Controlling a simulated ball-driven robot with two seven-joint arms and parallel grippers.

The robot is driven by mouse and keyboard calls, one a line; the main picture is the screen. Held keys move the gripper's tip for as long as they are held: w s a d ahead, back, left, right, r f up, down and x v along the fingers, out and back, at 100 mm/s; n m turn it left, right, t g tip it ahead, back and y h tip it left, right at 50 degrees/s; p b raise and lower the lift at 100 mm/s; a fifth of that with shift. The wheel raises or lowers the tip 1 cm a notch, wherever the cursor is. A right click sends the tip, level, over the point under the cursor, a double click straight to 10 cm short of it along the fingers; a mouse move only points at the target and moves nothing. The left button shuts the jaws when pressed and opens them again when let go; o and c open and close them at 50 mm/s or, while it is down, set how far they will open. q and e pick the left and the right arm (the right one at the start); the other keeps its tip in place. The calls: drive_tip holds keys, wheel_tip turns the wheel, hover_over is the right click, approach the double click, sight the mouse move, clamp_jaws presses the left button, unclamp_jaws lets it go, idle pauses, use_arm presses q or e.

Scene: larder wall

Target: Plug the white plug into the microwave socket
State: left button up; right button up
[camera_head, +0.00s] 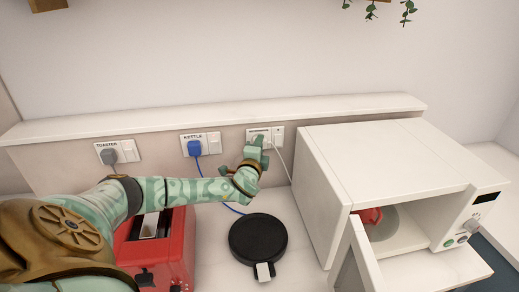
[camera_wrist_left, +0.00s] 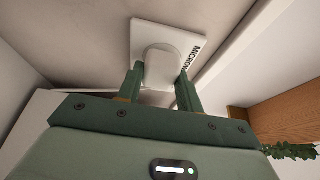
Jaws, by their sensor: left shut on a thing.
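The microwave socket (camera_head: 278,133) is a white wall plate at the right of the row, and its lettering also shows on the plate in the left wrist view (camera_wrist_left: 172,28). My left gripper (camera_head: 258,143) is at this plate and covers part of it in the head view. In the left wrist view its two green fingers are shut on the white plug (camera_wrist_left: 161,62), one on each side. The plug is in front of the plate and appears to meet its face; its pins are hidden. A white cord (camera_head: 282,163) runs toward the microwave. My right gripper is not in view.
The microwave (camera_head: 390,160) stands close at the right, door open, with a red thing (camera_head: 369,216) inside. A grey plug (camera_head: 109,156) is in the toaster socket and a blue plug (camera_head: 194,148) in the kettle socket. A red toaster (camera_head: 172,255) and black round base (camera_head: 258,238) stand below.

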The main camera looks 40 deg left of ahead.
use_arm(q)
drive_tip(key=shift+w+a, duration=0.2)
drive_tip(key=shift+a, duration=0.05)
drive_tip(key=o, duration=1)
drive_tip(key=v, duration=1.6)
drive_tip(key=shift+s+p, duration=0.15)
drive_tip(key=shift+p, duration=0.2)
